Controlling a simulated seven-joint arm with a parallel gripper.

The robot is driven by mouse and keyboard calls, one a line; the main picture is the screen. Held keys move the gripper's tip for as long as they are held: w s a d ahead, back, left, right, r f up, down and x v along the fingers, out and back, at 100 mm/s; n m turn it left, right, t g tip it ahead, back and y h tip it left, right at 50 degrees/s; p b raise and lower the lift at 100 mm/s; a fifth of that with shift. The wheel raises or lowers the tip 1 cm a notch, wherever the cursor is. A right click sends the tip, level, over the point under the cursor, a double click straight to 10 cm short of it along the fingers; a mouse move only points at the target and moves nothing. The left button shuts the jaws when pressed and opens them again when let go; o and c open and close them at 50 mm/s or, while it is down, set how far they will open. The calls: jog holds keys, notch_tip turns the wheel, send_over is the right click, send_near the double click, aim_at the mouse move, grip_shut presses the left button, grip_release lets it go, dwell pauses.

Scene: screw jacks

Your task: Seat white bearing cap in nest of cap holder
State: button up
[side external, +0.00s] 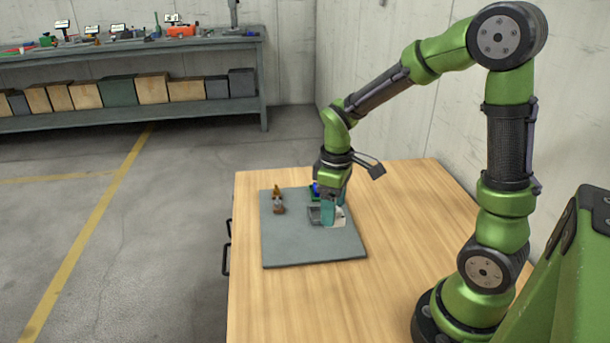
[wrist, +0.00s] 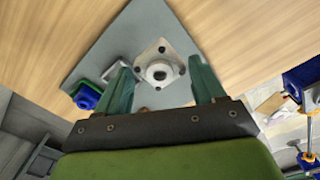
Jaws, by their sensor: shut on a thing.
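A grey piece (side external: 315,214), possibly the cap holder, sits left of the fingers. Its nest is hidden, and I cannot tell whether the cap touches it.
The grey mat (side external: 310,252) lies on a wooden table (side external: 400,205). A blue and green part (wrist: 87,96) stands near the grey piece. A brown and orange object (side external: 278,202) stands at the mat's back left. The mat's front is clear.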

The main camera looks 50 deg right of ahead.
jog(key=shift+s+d+r, duration=0.15)
jog(key=shift+d+r, duration=0.05)
jog(key=shift+r, duration=0.4)
jog(key=shift+s+d+r, duration=0.1)
jog(key=shift+d+r, duration=0.1)
jog(key=shift+r, duration=0.35)
jog(key=s+d+f, duration=0.2)
jog(key=s+f, duration=0.2)
jog(key=s, duration=0.3)
jog(key=w+d, duration=0.1)
jog(key=w, duration=0.4)
jog(key=w+d+f, duration=0.1)
jog(key=w, duration=0.4)
jog(key=w+d, duration=0.2)
jog(key=w, duration=0.3)
jog(key=shift+f, duration=0.4)
jog(key=shift+w+d+f, duration=0.15)
jog(key=shift+w+f, duration=0.05)
jog(key=shift+f, duration=1.55)
jog(key=shift+f, duration=0.2)
jog(key=o, duration=1.3)
jog(key=shift+o, duration=0.2)
